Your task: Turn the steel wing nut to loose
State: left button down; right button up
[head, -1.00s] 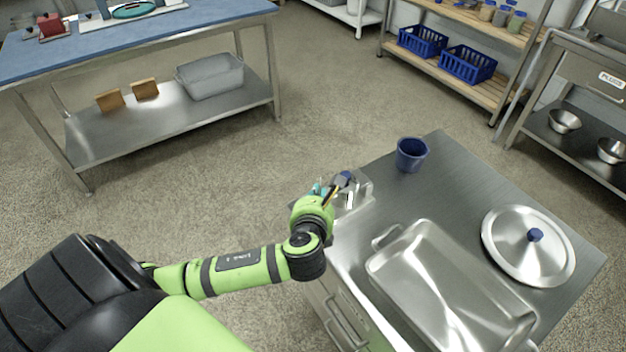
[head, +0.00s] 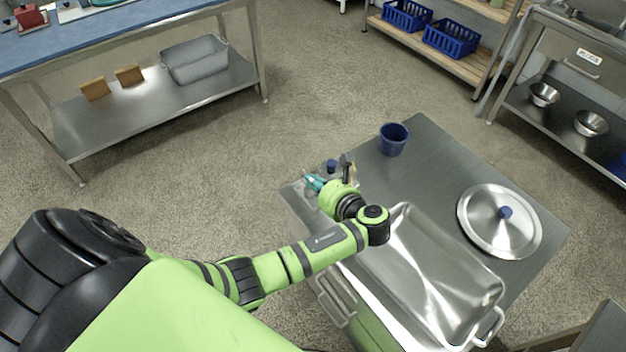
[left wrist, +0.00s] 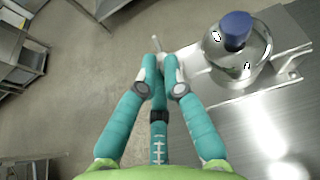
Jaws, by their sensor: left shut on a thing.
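The steel wing nut (left wrist: 156,44) shows in the left wrist view as a small grey piece just beyond the teal fingertips. It sits beside a shiny steel body with a blue knob (left wrist: 237,28), to the right. My left gripper (left wrist: 160,62) has its teal fingers drawn together on the wing nut, which they partly hide. In the head view my left gripper (head: 314,182) is at the near-left side of the blue knob (head: 331,166), at the bench corner; the wing nut cannot be made out there. My right gripper is in neither view.
The steel bench (head: 435,150) holds a blue cup (head: 393,139), an empty steel tray (head: 400,262) below my left arm, and a round lid (head: 499,222) with a blue knob. Open floor lies left of the bench. A blue-topped table (head: 120,22) stands beyond.

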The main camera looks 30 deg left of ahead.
pick_arm(q)
jog(key=shift+w+r, duration=0.3)
jog(key=c, duration=1.5)
grip_release()
jog(key=shift+f, duration=0.15)
jog(key=shift+s+d, duration=0.1)
jog(key=v, duration=1.1)
jog(key=shift+s+d, duration=0.1)
jog(key=shift+d, duration=0.25)
